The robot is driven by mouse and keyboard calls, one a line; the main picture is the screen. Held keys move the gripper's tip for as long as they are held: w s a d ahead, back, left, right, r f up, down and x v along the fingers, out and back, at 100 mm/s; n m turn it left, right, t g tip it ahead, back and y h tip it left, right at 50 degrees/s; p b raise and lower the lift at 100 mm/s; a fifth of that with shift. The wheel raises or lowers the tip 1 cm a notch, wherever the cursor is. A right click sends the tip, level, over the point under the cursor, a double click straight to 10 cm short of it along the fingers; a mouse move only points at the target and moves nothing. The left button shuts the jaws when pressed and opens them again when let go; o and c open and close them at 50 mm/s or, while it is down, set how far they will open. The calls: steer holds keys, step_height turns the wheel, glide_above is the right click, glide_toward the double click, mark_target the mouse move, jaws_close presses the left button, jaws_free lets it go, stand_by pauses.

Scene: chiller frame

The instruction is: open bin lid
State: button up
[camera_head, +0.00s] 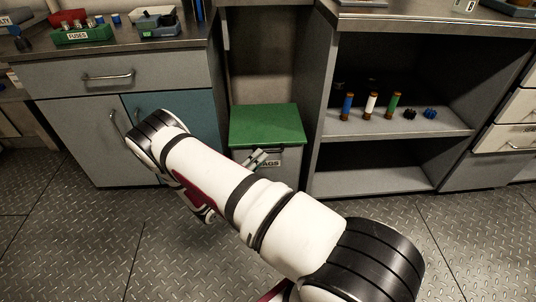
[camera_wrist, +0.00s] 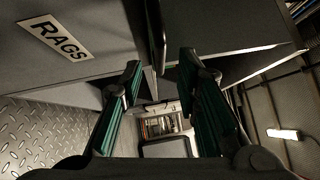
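The bin is a grey box with a green lid (camera_head: 267,124), standing in the gap between the cabinets. The lid lies flat and shut on top. Its front bears a RAGS label, partly hidden by my arm in the head view; the label (camera_wrist: 55,37) is clear in the wrist view. My gripper (camera_head: 257,158) is at the bin's front, just below the lid's front edge. In the wrist view my gripper (camera_wrist: 160,72) has its two fingers spread apart. A dark narrow bar (camera_wrist: 157,35) shows between and beyond the fingertips; I cannot tell whether they touch it.
A cabinet with a teal door (camera_head: 200,112) stands left of the bin. An open shelf unit (camera_head: 425,125) on the right holds coloured cylinders and small dark parts. A counter on the left carries a green FUSES tray (camera_head: 82,36). The metal floor (camera_head: 110,240) in front is clear.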

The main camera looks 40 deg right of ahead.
mark_target(268, 152)
steer(key=shift+b+x, duration=0.45)
steer(key=shift+x, duration=2.15)
jaws_close()
